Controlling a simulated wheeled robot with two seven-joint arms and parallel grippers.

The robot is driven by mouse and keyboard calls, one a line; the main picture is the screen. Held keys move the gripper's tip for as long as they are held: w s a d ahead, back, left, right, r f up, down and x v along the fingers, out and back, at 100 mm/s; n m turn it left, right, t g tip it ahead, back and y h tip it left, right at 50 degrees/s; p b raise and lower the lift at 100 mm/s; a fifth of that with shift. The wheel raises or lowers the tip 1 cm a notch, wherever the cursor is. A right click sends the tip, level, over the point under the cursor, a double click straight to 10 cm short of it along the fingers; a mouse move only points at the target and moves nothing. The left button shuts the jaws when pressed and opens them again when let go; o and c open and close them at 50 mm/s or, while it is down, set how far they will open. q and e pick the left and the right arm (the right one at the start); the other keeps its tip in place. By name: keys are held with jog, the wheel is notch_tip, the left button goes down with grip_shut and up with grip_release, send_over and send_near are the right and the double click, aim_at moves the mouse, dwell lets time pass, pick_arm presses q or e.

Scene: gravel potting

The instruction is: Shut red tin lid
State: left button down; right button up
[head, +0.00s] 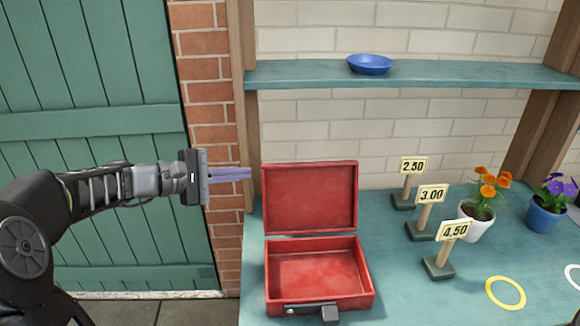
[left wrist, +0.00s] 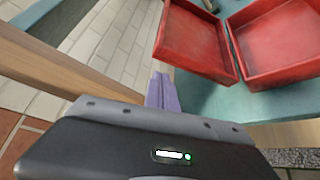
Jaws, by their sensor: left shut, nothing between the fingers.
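The red tin (head: 318,275) stands empty on the teal bench, near the bench's left end. Its lid (head: 309,197) is open and stands up at the back of the tin. My left gripper (head: 248,174) is shut and empty, just left of the lid's upper part, with its purple fingers pointing right. In the left wrist view the fingers (left wrist: 161,92) are together, the lid (left wrist: 193,40) is ahead of them, and the tin's open body (left wrist: 283,45) is to the right. My right gripper is not in view.
Price signs (head: 431,195) stand right of the tin. Beyond them are a white pot (head: 475,222) with orange flowers, a blue pot (head: 544,217) and a yellow ring (head: 506,293). A shelf (head: 300,76) with a blue bowl (head: 370,64) runs above. A wooden post (head: 243,110) stands behind my left gripper.

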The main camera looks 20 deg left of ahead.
aim_at(278, 172)
pick_arm(q)
jog(key=shift+p+x, duration=0.7)
jog(key=shift+x, duration=4.35)
jog(key=shift+f, duration=0.2)
